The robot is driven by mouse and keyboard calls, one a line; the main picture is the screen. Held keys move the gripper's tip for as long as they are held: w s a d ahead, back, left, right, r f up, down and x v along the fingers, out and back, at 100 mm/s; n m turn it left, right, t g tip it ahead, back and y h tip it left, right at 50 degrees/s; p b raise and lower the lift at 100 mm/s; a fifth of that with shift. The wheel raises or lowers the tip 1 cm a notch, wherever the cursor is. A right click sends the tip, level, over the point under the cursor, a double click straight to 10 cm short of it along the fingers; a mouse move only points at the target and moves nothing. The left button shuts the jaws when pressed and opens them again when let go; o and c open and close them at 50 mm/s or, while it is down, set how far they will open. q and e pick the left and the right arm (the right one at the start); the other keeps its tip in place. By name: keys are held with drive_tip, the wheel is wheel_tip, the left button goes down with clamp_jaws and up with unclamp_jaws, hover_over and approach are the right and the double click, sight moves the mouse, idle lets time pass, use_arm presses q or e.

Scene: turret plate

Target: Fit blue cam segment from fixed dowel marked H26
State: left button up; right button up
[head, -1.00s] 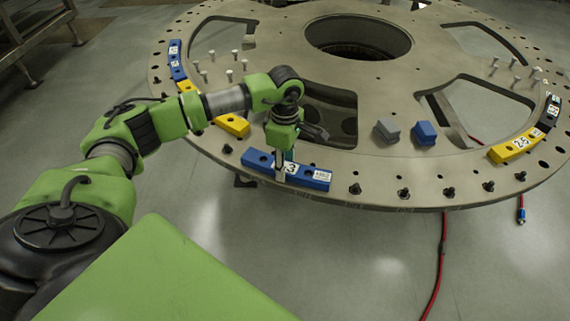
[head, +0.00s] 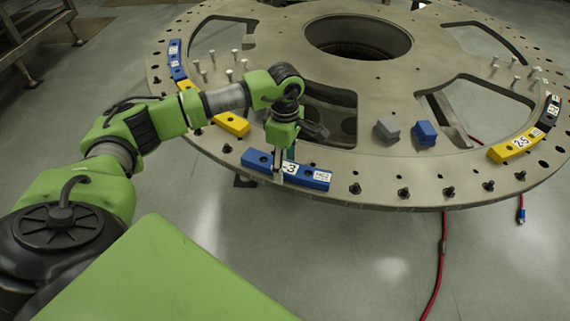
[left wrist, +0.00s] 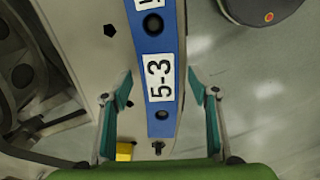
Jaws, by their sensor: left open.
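A blue cam segment (head: 318,180) lies on the front rim of the turret plate (head: 375,168). It carries a white label reading 5-3 and a second, smaller label too small to read surely. In the left wrist view the blue segment (left wrist: 153,45) runs between the teal fingers, with dark holes along it. My left gripper (head: 281,168) is over the segment's left half, pointing down. In the left wrist view my left gripper (left wrist: 161,80) is open, one finger on each side, with visible gaps. I cannot make out a dowel marked H26. My right gripper is not in view.
Black pins (head: 403,193) stand along the front rim right of the segment. Yellow segments lie at left (head: 232,123) and right (head: 514,146). A grey block (head: 387,130) and a blue block (head: 425,132) sit inward. The plate has large cut-outs.

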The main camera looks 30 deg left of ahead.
use_arm(q)
wheel_tip(320, 180, up, 12)
drive_tip(key=shift+f, duration=0.2)
idle(0.6)
